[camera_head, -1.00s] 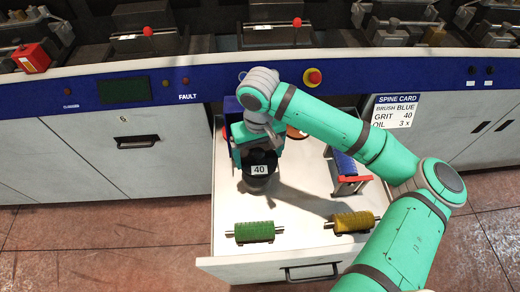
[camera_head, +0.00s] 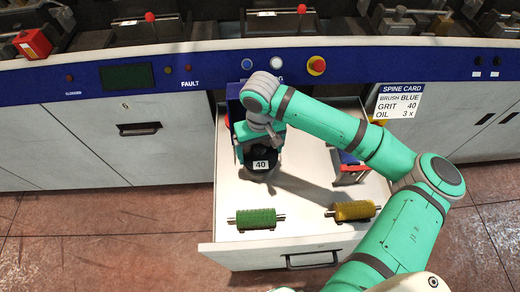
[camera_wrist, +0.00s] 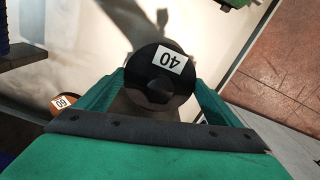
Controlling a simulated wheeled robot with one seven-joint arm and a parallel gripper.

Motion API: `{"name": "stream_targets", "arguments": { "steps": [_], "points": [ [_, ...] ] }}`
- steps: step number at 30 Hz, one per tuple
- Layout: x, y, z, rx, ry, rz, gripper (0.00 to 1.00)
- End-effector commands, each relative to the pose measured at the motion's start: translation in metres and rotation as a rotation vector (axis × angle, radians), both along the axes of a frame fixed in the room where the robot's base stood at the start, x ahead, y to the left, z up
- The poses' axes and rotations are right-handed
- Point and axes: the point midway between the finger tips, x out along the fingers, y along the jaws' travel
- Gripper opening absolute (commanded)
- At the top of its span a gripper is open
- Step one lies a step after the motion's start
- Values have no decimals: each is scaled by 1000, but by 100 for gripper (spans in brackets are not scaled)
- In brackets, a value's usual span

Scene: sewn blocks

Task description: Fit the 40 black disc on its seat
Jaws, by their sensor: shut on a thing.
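The black disc (camera_head: 261,164) with a white "40" label is in my gripper (camera_head: 259,152), over the left part of the open white drawer. In the wrist view the disc (camera_wrist: 150,88) sits between the two green fingers of my gripper (camera_wrist: 160,92), its label facing the camera. My gripper is shut on it. Whether the disc's underside touches anything is hidden. I cannot make out its seat in either view.
A green brush roller (camera_head: 256,218) and a yellow one (camera_head: 354,210) lie near the drawer front (camera_head: 283,257). A blue brush (camera_head: 349,158) is partly behind my arm. An orange disc marked "60" (camera_wrist: 62,102) lies in the wrist view. A spine card (camera_head: 398,102) hangs on the right.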

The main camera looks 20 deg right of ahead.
Motion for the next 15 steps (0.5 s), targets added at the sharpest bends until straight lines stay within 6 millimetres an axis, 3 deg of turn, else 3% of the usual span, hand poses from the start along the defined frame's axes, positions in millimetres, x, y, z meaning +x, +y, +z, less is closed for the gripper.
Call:
{"name": "stream_targets", "arguments": {
  "steps": [15],
  "points": [
    [-2,5,-4,1,1,2,61]
  ]
}}
